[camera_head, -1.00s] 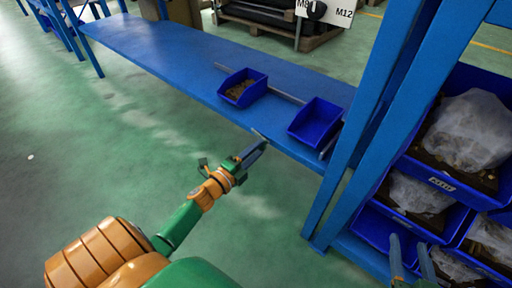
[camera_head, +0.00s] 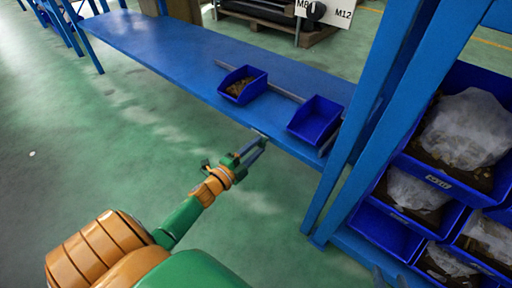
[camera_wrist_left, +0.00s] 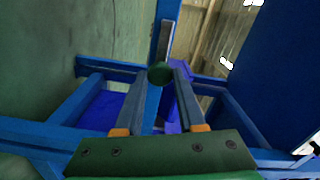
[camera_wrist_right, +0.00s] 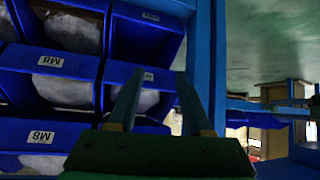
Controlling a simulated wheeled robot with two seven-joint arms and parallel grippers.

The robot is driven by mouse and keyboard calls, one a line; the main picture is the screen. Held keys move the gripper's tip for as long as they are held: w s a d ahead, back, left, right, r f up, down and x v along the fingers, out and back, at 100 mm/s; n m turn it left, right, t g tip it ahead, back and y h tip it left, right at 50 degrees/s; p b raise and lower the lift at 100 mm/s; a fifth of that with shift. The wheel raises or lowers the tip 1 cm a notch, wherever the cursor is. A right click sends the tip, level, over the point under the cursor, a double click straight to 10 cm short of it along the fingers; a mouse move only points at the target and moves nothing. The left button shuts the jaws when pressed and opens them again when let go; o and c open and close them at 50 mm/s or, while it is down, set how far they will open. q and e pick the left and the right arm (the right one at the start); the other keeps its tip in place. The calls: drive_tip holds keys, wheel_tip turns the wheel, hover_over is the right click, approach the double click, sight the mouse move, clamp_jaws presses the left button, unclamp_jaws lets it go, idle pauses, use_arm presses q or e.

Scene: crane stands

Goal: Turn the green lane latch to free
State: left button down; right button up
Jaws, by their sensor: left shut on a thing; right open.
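The green lane latch shows in the left wrist view as a round green knob (camera_wrist_left: 160,74) at the end of a grey strip. My left gripper (camera_wrist_left: 159,70) has its two fingertips on either side of the knob, shut on it. In the head view my left gripper (camera_head: 262,138) is at the front edge of the blue shelf (camera_head: 180,55); the latch is too small there to make out its turn. My right gripper (camera_wrist_right: 159,74) is open and empty, with its fingers apart in front of the bins. Only its tips show at the bottom of the head view.
Two blue bins, one with brown parts (camera_head: 242,85) and one empty (camera_head: 315,120), stand on the shelf beside a grey rail. A blue upright (camera_head: 362,130) stands to the right. Blue bins with bagged parts (camera_head: 465,130) fill the rack at right. The green floor is open at left.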

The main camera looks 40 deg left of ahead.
use_arm(q)
drive_tip(key=c, duration=0.5)
unclamp_jaws()
drive_tip(key=s+p, duration=0.2)
drive_tip(key=s, duration=0.5)
drive_tip(key=shift+a, duration=0.3)
use_arm(e)
drive_tip(key=s+d+f+g+h, duration=0.1)
drive_tip(key=s+d+f+g, duration=0.1)
drive_tip(key=s+f+g, duration=0.4)
drive_tip(key=s, duration=0.4)
drive_tip(key=shift+d+f+g, duration=0.15)
drive_tip(key=shift+d+g, duration=0.15)
drive_tip(key=shift+d, duration=0.05)
